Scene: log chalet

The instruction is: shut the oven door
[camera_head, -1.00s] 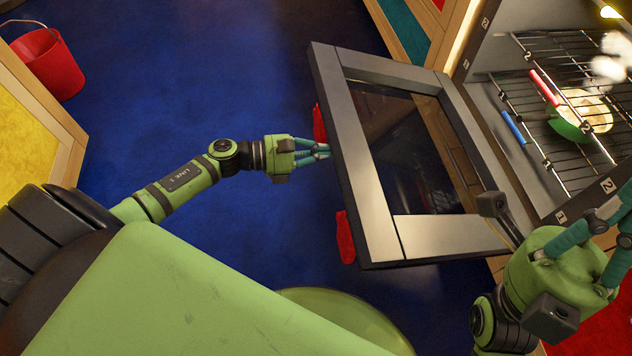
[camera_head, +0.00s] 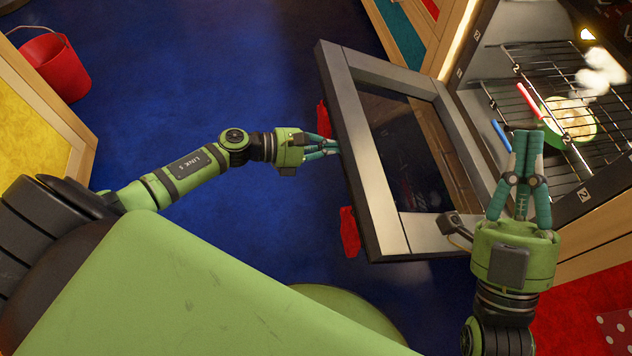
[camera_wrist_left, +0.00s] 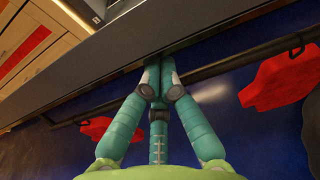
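The oven door (camera_head: 372,160), a grey frame with a dark glass pane, stands open at an angle from the oven (camera_head: 468,128) on the right. My left gripper (camera_head: 328,148) is at the door's outer side, between two red pieces. In the left wrist view its fingers (camera_wrist_left: 157,70) come together across the dark handle bar (camera_wrist_left: 225,64) and look shut on it; the fingers partly hide the contact. My right gripper (camera_head: 525,140) points up in front of the oven opening, fingers together and seemingly empty, overlapping the rack in the picture.
Red pieces (camera_head: 348,231) hang along the handle. A red bucket (camera_head: 60,75) stands far left by a yellow-panelled cabinet (camera_head: 30,125). Blue floor is free left of the door.

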